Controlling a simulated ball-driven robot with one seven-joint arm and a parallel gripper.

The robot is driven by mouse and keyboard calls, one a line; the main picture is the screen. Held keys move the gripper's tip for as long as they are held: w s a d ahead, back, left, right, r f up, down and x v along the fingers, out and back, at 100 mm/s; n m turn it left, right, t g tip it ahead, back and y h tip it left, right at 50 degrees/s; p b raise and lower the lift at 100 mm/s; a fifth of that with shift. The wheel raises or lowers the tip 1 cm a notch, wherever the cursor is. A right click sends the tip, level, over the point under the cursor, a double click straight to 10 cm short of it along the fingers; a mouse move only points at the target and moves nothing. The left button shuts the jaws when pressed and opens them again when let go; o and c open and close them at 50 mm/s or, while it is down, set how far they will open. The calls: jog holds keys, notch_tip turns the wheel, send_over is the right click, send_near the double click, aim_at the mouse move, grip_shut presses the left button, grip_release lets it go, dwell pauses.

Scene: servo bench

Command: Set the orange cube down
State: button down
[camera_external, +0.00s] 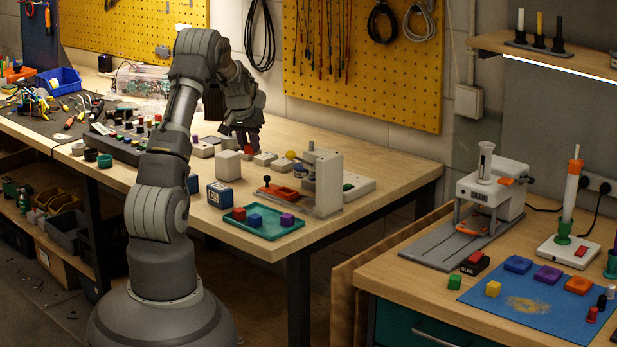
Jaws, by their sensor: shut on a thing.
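My gripper (242,136) points down over the back part of the long wooden bench, among small white blocks. It is shut on the orange cube (249,150), of which only a small orange-red patch shows at the fingertips. The dark fingers hide the rest. I cannot tell whether the cube touches a surface beneath it.
A white box (228,166) stands just in front of my gripper. A green tray (285,232) with red, blue and purple cubes lies near the front edge. A grey-white upright fixture (325,183) stands to the right. Bare bench top (395,167) shows at the right end.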

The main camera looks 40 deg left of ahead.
aim_at(252, 186)
notch_tip(252, 186, down, 10)
jog(key=b, duration=0.3)
jog(key=shift+r, duration=0.15)
jog(key=c, duration=0.9)
grip_release()
jog(key=shift+c, duration=0.2)
jog(key=shift+r, duration=0.1)
jog(key=p+v, duration=0.3)
jog(key=v, duration=0.9)
